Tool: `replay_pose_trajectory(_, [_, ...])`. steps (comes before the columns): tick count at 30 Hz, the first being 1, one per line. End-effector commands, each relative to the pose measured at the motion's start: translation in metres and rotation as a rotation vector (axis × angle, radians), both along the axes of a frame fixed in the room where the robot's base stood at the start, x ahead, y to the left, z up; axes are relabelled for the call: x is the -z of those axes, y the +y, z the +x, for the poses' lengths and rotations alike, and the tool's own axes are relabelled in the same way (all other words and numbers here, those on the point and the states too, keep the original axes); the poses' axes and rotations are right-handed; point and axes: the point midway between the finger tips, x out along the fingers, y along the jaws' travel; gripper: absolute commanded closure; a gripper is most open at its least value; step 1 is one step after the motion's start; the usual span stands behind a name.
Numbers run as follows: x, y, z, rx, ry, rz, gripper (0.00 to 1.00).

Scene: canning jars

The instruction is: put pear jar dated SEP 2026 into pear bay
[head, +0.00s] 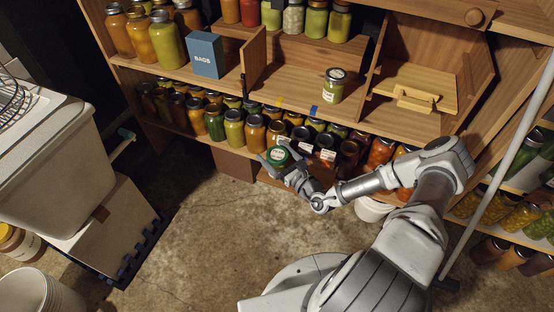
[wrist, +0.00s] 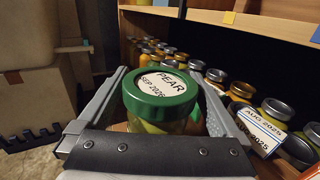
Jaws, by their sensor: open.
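The pear jar (wrist: 160,95) has a green lid with a white label reading PEAR SEP 2026. In the wrist view it stands upright between the two fingers of my open gripper (wrist: 165,72), with pale contents below the lid. In the head view the jar's green lid (head: 280,157) shows at my gripper (head: 281,152), in front of the low shelf. What the jar rests on is mostly hidden. A bay on the middle shelf (head: 290,100) holds one pale green jar (head: 333,86); no bay name is readable.
A wooden divider (head: 254,58) and a blue BAGS box (head: 206,55) stand left of that bay. Yellow and blue tape (head: 313,110) mark its front edge. Several jars crowd the low shelf (head: 235,128), close to my gripper. Tagged jars (wrist: 262,125) stand at right in the wrist view.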

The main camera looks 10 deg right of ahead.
Motion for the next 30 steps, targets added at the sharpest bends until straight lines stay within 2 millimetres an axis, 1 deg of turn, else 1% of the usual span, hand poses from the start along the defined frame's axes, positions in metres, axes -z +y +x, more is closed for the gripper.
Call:
replay_pose_trajectory(4, [0.0003,0.005,0.0014,0.003,0.0,0.001,0.0])
replay_pose_trajectory(14, [-0.0001,0.0062,0.0018,0.005,0.0,0.0,0.0])
replay_pose_trajectory(17, [-0.0001,0.0061,0.0018,0.005,0.0,0.0,0.16])
replay_pose_trajectory(21, [-0.0001,0.0061,0.0018,0.004,0.0,0.0,0.41])
replay_pose_trajectory(29, [0.0,0.0061,0.0017,0.004,0.0,0.0,0.88])
replay_pose_trajectory(30, [0.0001,0.0061,0.0017,0.004,0.0,0.0,0.95])
